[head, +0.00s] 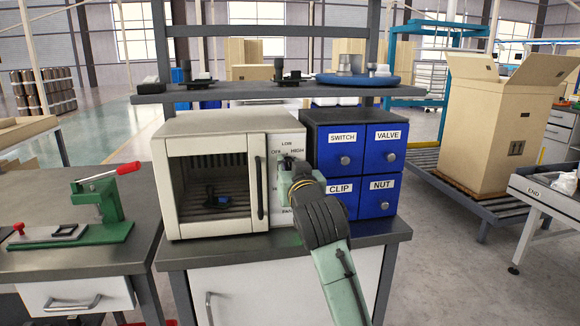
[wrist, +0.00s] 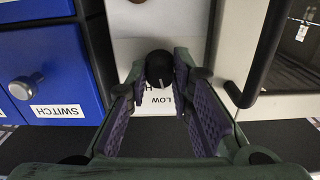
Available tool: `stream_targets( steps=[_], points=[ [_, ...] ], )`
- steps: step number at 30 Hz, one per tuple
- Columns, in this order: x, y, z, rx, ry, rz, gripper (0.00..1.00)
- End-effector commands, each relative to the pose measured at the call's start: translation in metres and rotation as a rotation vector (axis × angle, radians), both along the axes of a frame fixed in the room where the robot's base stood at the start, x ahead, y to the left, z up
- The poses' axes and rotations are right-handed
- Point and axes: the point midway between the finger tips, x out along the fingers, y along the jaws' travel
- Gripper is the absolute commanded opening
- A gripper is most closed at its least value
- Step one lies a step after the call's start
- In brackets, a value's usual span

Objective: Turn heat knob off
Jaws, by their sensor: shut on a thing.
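The oven (head: 215,135) is a cream box with a glass door and a white control panel, standing on the dark bench. The black heat knob (wrist: 160,68) with a pale pointer line shows between my fingers in the wrist view, which is upside down. LOW and HIGH labels are readable around it. My gripper (wrist: 157,82) is shut on the knob, with its purple-padded fingers on either side. In the head view my gripper (head: 291,166) is at the upper panel and hides most of the knob. A small dark object (head: 217,199) lies inside the oven.
A blue drawer cabinet (head: 352,125) labelled SWITCH, VALVE, CLIP and NUT stands close on the right. The oven's black door handle (head: 261,188) is just left of my gripper. A shelf (head: 232,94) with parts runs above. A green press (head: 100,205) stands at left.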

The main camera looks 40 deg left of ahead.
Motion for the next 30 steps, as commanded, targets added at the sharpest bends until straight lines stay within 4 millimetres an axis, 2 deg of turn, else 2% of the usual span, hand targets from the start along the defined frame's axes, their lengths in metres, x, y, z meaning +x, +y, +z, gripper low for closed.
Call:
stream_targets(
  steps=[18, 30],
  points=[
    [-0.0006, 0.0002, -0.0005, -0.368, -0.429, -0.001, 0.00],
    [-0.0008, 0.0007, -0.0013, -0.511, -0.596, 0.000, 0.00]
  ],
)
